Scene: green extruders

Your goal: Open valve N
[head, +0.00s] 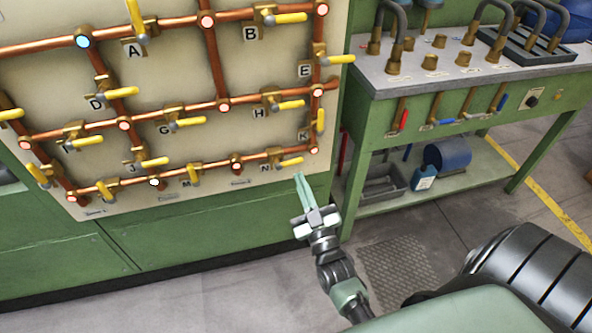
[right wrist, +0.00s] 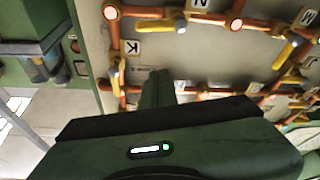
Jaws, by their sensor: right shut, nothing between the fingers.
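Valve N (head: 288,162) has a yellow lever on the lowest copper pipe of the panel, at its right end. The lever points right, roughly along the pipe. The label N (head: 265,168) is just left of it. Valve N also shows upside down at the top of the right wrist view (right wrist: 173,25). My right gripper (head: 299,177) is shut and empty, its green fingertips just below the lever and apparently apart from it. Its fingers also show in the right wrist view (right wrist: 158,80). My left gripper is out of view.
Valve K (head: 319,121) is close by, above right, and valve M (head: 191,174) is to the left on the same pipe. A green workbench (head: 372,85) with hoses and small valves stands to the right. The floor before the panel is clear.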

